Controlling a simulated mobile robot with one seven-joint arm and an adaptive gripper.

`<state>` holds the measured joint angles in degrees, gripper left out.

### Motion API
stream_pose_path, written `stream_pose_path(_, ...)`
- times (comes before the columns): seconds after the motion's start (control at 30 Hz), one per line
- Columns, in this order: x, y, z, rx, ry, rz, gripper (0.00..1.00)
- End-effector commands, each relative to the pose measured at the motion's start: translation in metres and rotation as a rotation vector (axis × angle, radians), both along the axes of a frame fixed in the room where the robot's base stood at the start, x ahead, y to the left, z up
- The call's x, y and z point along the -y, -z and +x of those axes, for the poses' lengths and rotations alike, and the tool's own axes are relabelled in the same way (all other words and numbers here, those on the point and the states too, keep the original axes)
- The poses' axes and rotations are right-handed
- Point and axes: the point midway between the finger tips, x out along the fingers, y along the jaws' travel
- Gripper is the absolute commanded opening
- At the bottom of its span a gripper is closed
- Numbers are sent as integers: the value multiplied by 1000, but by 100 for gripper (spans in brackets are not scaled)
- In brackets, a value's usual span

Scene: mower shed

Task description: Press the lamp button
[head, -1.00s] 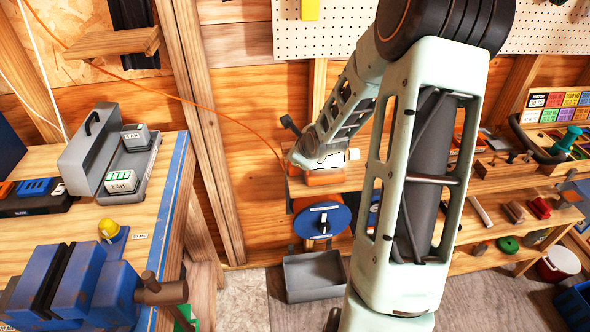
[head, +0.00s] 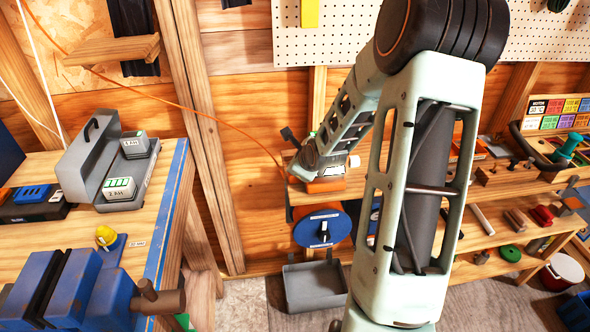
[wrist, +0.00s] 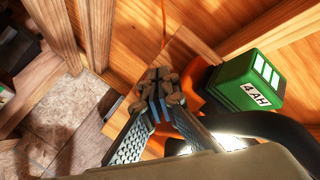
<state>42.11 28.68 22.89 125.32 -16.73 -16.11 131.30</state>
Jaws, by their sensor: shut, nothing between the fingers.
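My gripper (wrist: 158,88) is shut and empty in the wrist view. Its fingertips overlap the edge of a wooden board, and I cannot tell whether they touch anything. Just right of them is an orange body (wrist: 212,78) with a green battery marked 4 AH (wrist: 256,82); I cannot tell whether this is the lamp. In the head view an orange object (head: 326,185) sits on the shelf under my wrist, where my fingertips cannot be made out. No button is clearly visible there. A yellow dome on a blue base (head: 106,236) stands on the left bench, far from my gripper.
The left bench (head: 160,215) holds a blue vise (head: 75,285) and a grey battery case (head: 88,165). The wooden shelf (head: 480,215) along the back wall carries small tools. A blue reel (head: 322,228) and a grey bin (head: 315,287) are below my wrist. An orange cord (head: 215,118) crosses the wall.

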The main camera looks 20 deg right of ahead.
Motion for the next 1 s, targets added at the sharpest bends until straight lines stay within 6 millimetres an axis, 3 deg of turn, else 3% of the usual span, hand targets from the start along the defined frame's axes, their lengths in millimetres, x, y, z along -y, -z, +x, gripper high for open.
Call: stream_pose_path(1.0,0,9,0,-1,1,0,0)
